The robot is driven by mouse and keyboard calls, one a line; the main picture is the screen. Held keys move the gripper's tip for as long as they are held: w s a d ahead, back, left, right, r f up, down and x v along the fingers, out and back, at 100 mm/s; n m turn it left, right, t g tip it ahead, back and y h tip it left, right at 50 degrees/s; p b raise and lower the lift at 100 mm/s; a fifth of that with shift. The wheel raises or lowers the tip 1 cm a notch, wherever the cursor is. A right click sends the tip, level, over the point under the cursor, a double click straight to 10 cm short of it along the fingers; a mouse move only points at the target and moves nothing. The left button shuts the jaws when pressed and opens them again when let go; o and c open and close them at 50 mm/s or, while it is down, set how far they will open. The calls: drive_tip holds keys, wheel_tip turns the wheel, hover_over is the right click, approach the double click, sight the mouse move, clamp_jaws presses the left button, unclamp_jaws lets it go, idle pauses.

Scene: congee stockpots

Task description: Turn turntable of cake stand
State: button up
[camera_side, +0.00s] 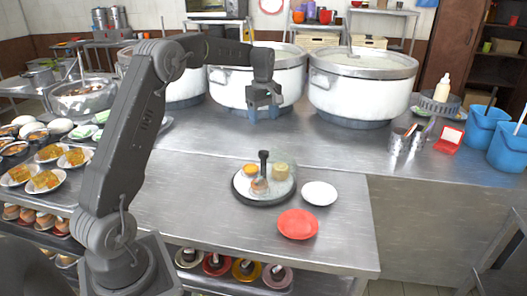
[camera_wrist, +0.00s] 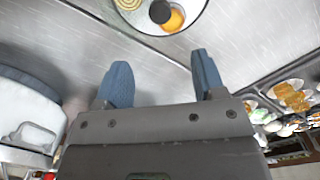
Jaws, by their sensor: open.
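The cake stand (camera_side: 246,193) sits on the steel table in the side view. It has a round dark base, a clear plate or cover with a few small cakes, and an upright black knob (camera_side: 263,156). In the wrist view part of the cake stand (camera_wrist: 148,24) shows at the top edge, with an orange cake and a pale round one beside the dark knob. My gripper (camera_side: 264,112) hangs above the back of the table, behind and above the cake stand, near the big pots. Its blue fingers (camera_wrist: 158,82) are apart with nothing between them. The stand's far part is cut off in the wrist view.
A white plate (camera_side: 319,194) and a red plate (camera_side: 298,224) lie right of the stand. Large white stockpots (camera_side: 345,98) line the back. Dishes of food (camera_side: 46,181) crowd the left. Metal cups (camera_side: 399,142) and blue bins (camera_side: 485,130) stand right. Table left of the stand is clear.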

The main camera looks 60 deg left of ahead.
sight(263, 152)
wheel_tip(263, 152, down, 13)
drive_tip(key=shift+r, duration=0.15)
idle(0.4)
clamp_jaws()
idle(0.4)
